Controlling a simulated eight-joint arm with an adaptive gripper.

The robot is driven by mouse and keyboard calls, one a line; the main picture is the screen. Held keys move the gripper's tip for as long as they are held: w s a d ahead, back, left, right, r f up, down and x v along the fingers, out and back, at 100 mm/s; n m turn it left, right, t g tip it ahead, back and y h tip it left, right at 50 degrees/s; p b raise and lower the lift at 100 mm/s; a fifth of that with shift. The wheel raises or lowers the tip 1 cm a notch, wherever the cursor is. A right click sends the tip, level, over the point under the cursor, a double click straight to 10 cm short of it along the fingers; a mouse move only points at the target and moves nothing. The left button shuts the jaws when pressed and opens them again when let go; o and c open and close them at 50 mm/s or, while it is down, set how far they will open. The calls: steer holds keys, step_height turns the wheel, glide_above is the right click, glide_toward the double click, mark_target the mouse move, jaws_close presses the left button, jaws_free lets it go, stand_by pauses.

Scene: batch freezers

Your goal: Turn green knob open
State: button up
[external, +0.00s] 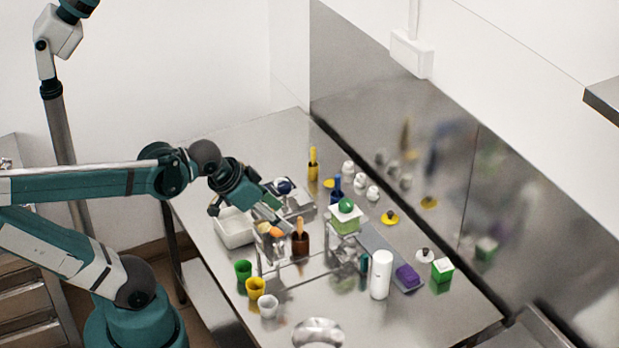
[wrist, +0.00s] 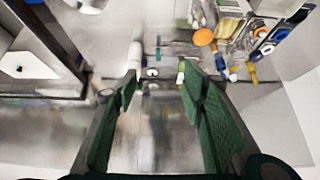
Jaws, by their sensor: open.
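A round green knob (external: 346,205) sits on top of a clear box with green contents (external: 344,222), near the middle of the metal table in the external view. My gripper (external: 272,216) is in the air above the table, to the left of the green knob and apart from it. In the wrist view my gripper (wrist: 157,83) is open, with two green fingers spread and nothing seen between them. I cannot make out the green knob for sure in the wrist view, which is blurred.
Green, yellow and white cups (external: 255,288) line the left front edge of the table (external: 300,125). A white tub (external: 235,228) stands under my wrist. A steel wall borders the back.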

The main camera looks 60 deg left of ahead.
steer(key=shift+w+r, duration=0.65)
steer(key=shift+w, duration=0.3)
steer(key=m+g+p, duration=0.7)
steer(key=m+p, duration=0.2)
steer(key=p, duration=0.3)
glide_above(347, 203)
steer(key=shift+f, duration=3.5)
steer(key=shift+f, duration=0.15)
steer(key=shift+f, duration=3.75)
steer(key=c, duration=0.9)
